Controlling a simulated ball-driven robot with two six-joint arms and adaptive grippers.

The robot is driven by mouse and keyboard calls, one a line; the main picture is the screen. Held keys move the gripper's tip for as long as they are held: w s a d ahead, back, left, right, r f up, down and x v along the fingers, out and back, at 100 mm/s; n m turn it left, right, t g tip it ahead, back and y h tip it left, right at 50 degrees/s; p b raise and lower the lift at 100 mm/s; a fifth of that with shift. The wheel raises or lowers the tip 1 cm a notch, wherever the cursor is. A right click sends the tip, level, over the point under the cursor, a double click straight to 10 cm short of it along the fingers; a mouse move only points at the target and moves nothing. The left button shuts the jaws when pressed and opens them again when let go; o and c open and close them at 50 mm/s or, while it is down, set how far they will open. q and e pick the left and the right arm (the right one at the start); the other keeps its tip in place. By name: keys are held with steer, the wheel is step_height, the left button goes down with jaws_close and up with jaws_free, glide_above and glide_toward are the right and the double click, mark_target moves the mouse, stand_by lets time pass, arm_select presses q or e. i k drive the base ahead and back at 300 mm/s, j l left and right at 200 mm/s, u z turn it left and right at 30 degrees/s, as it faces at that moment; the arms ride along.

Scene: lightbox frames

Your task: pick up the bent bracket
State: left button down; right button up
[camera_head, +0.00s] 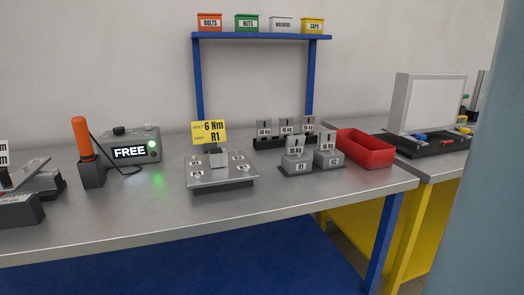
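I cannot single out a bent bracket for certain. A small grey upright piece (217,157) stands on the flat grey plate (222,181) in the middle of the bench; its exact shape is too small to tell. The plate carries several small white labels, and a yellow sign (209,132) reading "6 Nm R1" stands at its back. A tilted grey piece (18,174) at the left edge is partly cut off. Neither of my grippers is in view.
An orange-handled tool (82,138) stands in a dark holder, left of a box reading "FREE" (133,146). Labelled grey blocks (297,161) and a red bin (365,148) stand to the right. A blue shelf (260,37) rises behind. The bench front (140,220) is clear.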

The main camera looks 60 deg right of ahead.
mark_target(295, 144)
steer(key=z, duration=2.1)
